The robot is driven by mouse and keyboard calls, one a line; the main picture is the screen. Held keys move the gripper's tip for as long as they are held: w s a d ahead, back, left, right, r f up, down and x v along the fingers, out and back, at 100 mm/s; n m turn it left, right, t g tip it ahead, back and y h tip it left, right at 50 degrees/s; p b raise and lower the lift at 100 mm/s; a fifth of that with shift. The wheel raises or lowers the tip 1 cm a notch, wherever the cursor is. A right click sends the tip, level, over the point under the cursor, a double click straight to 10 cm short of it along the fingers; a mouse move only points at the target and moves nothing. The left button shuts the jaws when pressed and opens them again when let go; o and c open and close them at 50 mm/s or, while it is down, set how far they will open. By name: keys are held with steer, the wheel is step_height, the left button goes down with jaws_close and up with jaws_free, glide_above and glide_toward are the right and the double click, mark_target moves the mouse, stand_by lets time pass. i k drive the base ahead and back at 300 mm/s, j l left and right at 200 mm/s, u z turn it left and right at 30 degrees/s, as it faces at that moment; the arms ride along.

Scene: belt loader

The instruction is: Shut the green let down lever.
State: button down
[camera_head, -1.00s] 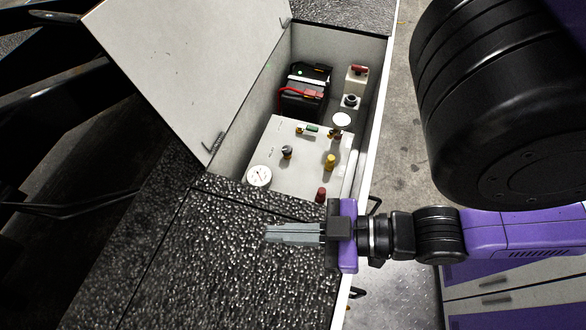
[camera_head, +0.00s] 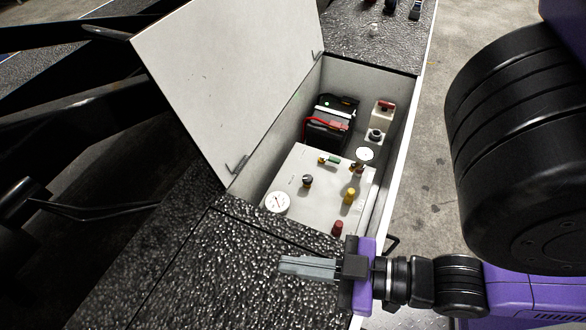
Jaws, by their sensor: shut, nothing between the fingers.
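The green lever (camera_head: 334,160) is a small green handle near the far edge of the white control panel (camera_head: 306,205), inside the open compartment. Its exact angle is too small to tell. My gripper (camera_head: 281,267) is shut and empty. It points left over the black textured deck, on the near side of the panel and apart from the lever. Nothing hides the lever.
The raised lid (camera_head: 225,80) stands open left of the compartment. A red knob (camera_head: 337,228), yellow knob (camera_head: 348,196), black knob (camera_head: 307,181) and round gauge (camera_head: 276,202) sit on the panel. A black battery (camera_head: 330,132) stands behind it.

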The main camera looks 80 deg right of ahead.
mark_target(337, 160)
steer(key=k+z, duration=0.15)
steer(key=z, duration=0.3)
steer(key=k+l+z, duration=0.15)
steer(key=z, duration=0.3)
steer(key=k+l+z, duration=0.15)
steer(key=z, duration=0.3)
